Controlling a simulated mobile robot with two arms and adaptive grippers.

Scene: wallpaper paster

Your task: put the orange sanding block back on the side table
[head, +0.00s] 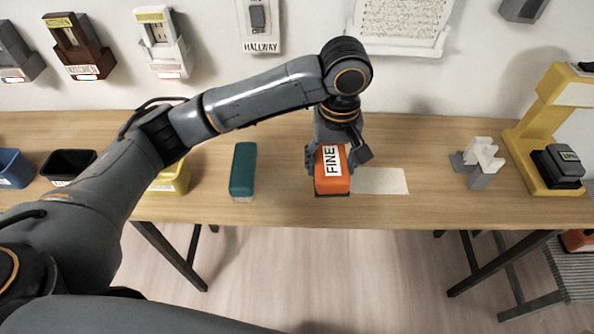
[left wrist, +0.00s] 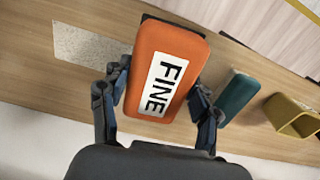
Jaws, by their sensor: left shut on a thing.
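The orange sanding block (head: 333,180), with a white FINE label, is at the middle of the workbench near its front edge. It also shows large in the left wrist view (left wrist: 150,95). My left gripper (head: 336,160) is shut on it, one finger on each side. In the left wrist view the fingers (left wrist: 158,100) press its long sides. I cannot tell whether the block touches the bench or hangs just above it. A grey slatted side table (head: 575,275) stands at the lower right, partly cut off; another orange item (head: 577,240) is on it. My right gripper is not in view.
A pale sheet (head: 382,181) lies right of the block. A teal block (head: 243,170) stands to its left, with a yellow bin (head: 172,180) farther left. A white stand (head: 482,158) and a yellow stand (head: 535,130) occupy the bench's right end.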

